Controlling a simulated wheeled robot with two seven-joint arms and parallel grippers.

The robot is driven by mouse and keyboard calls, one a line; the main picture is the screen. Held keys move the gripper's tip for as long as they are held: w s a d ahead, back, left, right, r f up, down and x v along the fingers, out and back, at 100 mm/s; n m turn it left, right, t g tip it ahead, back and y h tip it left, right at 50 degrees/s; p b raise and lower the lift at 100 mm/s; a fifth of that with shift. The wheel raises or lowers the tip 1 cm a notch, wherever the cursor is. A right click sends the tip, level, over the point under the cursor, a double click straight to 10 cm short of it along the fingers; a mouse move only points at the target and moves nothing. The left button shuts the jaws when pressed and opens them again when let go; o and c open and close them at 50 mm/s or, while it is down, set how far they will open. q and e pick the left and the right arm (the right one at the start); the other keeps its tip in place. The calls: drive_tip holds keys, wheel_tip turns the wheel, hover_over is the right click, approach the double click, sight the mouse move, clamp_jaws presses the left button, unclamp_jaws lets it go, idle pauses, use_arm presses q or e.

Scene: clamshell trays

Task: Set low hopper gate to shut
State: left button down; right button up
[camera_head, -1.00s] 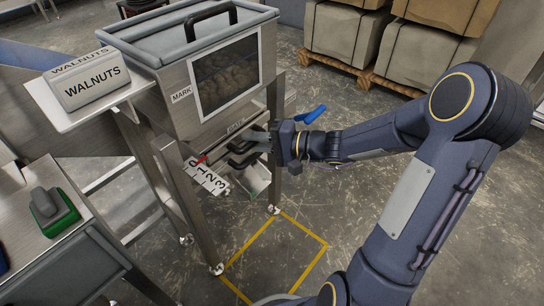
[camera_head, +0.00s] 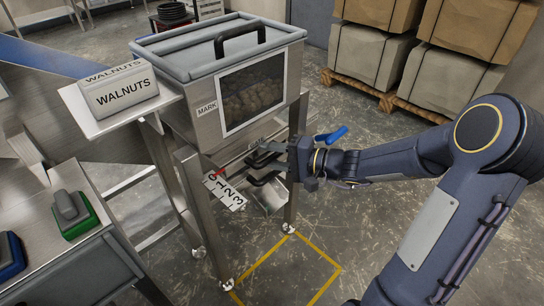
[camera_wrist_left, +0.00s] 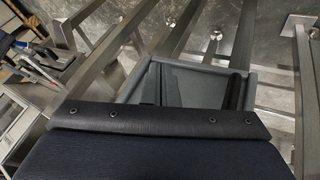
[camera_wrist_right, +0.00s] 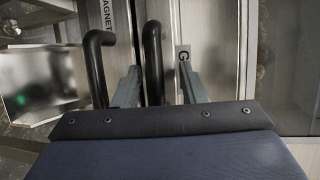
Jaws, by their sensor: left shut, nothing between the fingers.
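The low steel hopper (camera_head: 180,125) stands left of centre, with walnuts behind its window. Below its GATE label is a black gate handle (camera_head: 262,160), which also shows in the right wrist view (camera_wrist_right: 153,50). A red pointer sits near 0 on the white 0-1-2-3 scale (camera_head: 225,189). My right gripper (camera_head: 272,152) is at this handle; in the right wrist view its two fingers (camera_wrist_right: 158,85) are apart with the handle between them. Contact cannot be told.
A second black handle (camera_wrist_right: 98,65) on a plate marked MAGNET is close beside the gate handle. A blue lever (camera_head: 331,134) shows behind my right wrist. A WALNUTS sign (camera_head: 125,88) and green block (camera_head: 75,216) are at left. Pallets stand behind.

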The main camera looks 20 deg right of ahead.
drive_tip(key=p+v, duration=0.1)
drive_tip(key=v, duration=0.5)
drive_tip(key=shift+s+d+p, duration=0.2)
drive_tip(key=shift+d+p, duration=0.15)
drive_tip(key=shift+p, duration=0.05)
drive_tip(key=shift+s+d+f, duration=0.1)
drive_tip(key=shift+s+d, duration=0.2)
drive_tip(key=shift+s, duration=0.1)
